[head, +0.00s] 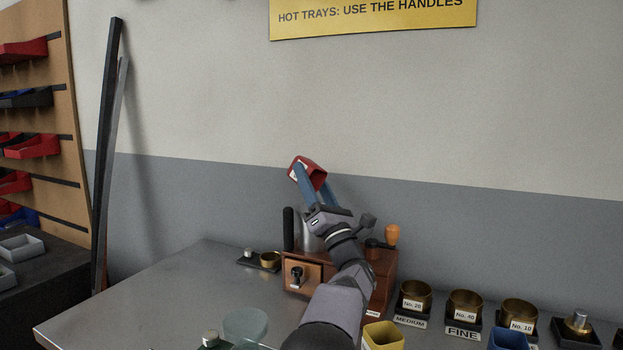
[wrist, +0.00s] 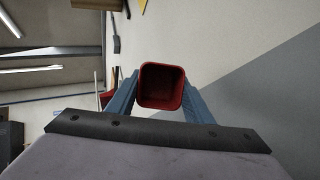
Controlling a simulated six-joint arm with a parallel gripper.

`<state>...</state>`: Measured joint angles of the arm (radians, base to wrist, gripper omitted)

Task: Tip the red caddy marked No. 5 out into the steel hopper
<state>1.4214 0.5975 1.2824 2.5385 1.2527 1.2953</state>
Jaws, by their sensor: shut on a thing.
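My gripper (head: 312,177) is shut on a red caddy (head: 314,170), its blue fingers on either side. The caddy is held high, tilted, above the brown machine. A pale patch shows on its side, but no number can be read. In the wrist view the caddy (wrist: 162,66) sits between the fingers with its mouth towards the camera. Its inside shows plain dark red, with no contents that I can make out. The steel hopper (head: 306,240) is on the machine below, mostly hidden behind my wrist.
The brown machine (head: 304,275) has a drawer and an orange-knobbed handle (head: 392,236). Brass cups (head: 465,303) stand in a row at right. Yellow (head: 383,337) and blue (head: 508,340) caddies are at the front. A glass dish (head: 245,325) is at front left.

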